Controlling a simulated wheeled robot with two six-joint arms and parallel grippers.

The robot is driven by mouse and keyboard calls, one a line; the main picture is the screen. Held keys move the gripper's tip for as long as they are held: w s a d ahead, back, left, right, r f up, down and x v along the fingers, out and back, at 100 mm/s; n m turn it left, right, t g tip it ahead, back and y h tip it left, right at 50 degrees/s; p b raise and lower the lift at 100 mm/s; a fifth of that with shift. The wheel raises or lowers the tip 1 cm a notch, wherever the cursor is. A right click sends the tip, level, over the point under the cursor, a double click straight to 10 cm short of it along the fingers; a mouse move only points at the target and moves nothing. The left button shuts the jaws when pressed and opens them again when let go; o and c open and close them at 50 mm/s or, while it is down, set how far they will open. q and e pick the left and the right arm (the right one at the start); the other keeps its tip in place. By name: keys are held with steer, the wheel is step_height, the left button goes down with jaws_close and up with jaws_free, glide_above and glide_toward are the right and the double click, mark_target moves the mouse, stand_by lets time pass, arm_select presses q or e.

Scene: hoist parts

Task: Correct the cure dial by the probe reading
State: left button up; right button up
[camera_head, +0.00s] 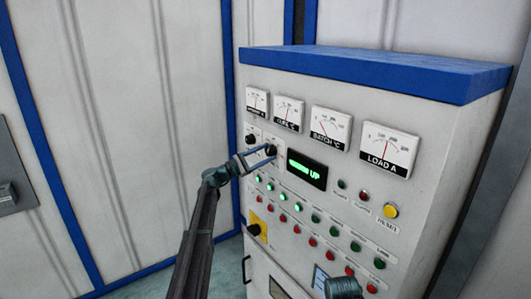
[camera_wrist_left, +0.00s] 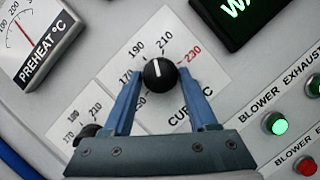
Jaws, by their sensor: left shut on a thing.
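The cure dial is a black knob (camera_wrist_left: 160,75) with a white pointer line, on a white plate marked 170, 190, 210 and a red 230. Its pointer stands between 190 and 210. My left gripper (camera_head: 268,154) has its blue fingers on either side of this knob, shut on it. In the head view, the batch °C meter (camera_head: 331,126) has its needle leaning left of upright. The cure °C meter (camera_head: 288,111) is left of it; its exact value is too small to read.
A second black knob (camera_wrist_left: 88,131) sits close by, lower left in the wrist view. A preheat meter (camera_wrist_left: 38,35), a load meter (camera_head: 388,149) and a green-lettered display (camera_head: 306,170) are on the cabinet. Rows of lamps and a yellow-plated switch (camera_head: 256,229) lie below.

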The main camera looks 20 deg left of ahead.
arm_select(q)
steer(key=shift+a+r+m+g+p, duration=0.1)
steer(key=shift+m+g+p, duration=0.4)
steer(key=shift+m, duration=0.7)
steer(key=shift+r+m+g+p, duration=0.1)
steer(key=shift+m+g+p, duration=0.4)
steer(key=shift+m, duration=1)
steer(key=o, duration=1.3)
steer(key=shift+c, duration=0.2)
steer(key=shift+f, duration=0.1)
steer(key=b+v, duration=0.2)
steer(key=v, duration=1.1)
steer(key=shift+a, duration=0.4)
